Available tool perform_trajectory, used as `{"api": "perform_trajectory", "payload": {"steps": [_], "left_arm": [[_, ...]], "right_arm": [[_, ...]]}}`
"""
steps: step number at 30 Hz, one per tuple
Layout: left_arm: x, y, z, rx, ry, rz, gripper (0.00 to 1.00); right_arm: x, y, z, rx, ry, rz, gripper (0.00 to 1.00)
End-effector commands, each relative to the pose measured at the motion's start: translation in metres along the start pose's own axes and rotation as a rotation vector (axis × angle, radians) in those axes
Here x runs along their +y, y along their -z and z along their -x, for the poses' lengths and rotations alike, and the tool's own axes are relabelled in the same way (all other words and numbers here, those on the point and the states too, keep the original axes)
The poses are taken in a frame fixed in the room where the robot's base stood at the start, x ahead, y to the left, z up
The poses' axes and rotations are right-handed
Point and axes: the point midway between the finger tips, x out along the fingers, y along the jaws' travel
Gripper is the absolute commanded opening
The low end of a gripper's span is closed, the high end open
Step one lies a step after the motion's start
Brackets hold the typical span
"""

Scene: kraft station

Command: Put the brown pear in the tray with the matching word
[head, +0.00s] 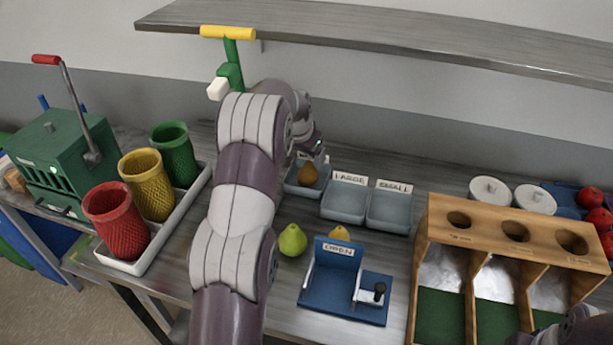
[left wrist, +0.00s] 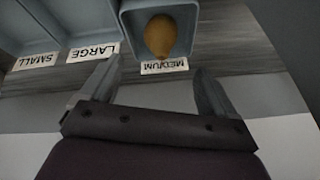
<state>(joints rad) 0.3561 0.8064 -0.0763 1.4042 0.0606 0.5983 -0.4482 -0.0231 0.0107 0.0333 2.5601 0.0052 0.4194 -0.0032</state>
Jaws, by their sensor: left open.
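The brown pear (head: 308,175) sits in the leftmost blue-grey tray (head: 293,190). In the left wrist view, the pear (left wrist: 160,38) lies within this tray (left wrist: 128,28), its narrow end by the edge with the MEDIUM label (left wrist: 164,66). My left gripper (head: 318,152) is behind and above the tray. In the left wrist view its fingers (left wrist: 157,72) are apart and empty, clear of the pear. The LARGE tray (head: 344,209) and SMALL tray (head: 389,219) stand to the right, both empty.
A green pear (head: 292,240) and a yellow fruit (head: 339,233) lie behind a blue OPEN stand (head: 333,255). A wooden rack (head: 515,222) stands right. Coloured baskets (head: 115,222) and a green machine (head: 55,155) stand left. A shelf (head: 380,32) hangs above.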

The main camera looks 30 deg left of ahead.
Motion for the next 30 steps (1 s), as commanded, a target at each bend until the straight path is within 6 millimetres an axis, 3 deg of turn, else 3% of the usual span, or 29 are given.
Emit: {"api": "perform_trajectory", "payload": {"steps": [2,5,8,10,12,16,19,30], "left_arm": [[0.004,-0.002,0.004,-0.003,-0.003,0.000,0.89],[0.044,-0.022,0.025,-0.036,-0.033,0.003,0.89],[0.112,-0.079,0.063,-0.103,-0.077,0.011,0.89],[0.152,-0.132,0.089,-0.154,-0.100,0.018,0.89],[0.179,-0.186,0.110,-0.202,-0.115,0.025,0.89],[0.203,-0.253,0.131,-0.258,-0.123,0.031,0.89],[0.206,-0.270,0.136,-0.273,-0.124,0.034,0.89],[0.206,-0.270,0.136,-0.274,-0.124,0.035,0.89]], "right_arm": [[0.000,0.000,0.000,0.000,0.000,0.000,0.00],[0.000,0.000,0.000,0.000,0.000,0.000,0.00],[0.000,0.000,0.000,0.000,0.000,0.000,0.00],[0.000,0.000,0.000,0.000,0.000,0.000,0.00],[0.000,0.000,0.000,0.000,0.000,0.000,0.00],[0.000,0.000,0.000,0.000,0.000,0.000,0.00],[0.000,0.000,0.000,0.000,0.000,0.000,0.00],[0.000,0.000,0.000,0.000,0.000,0.000,0.00]]}}
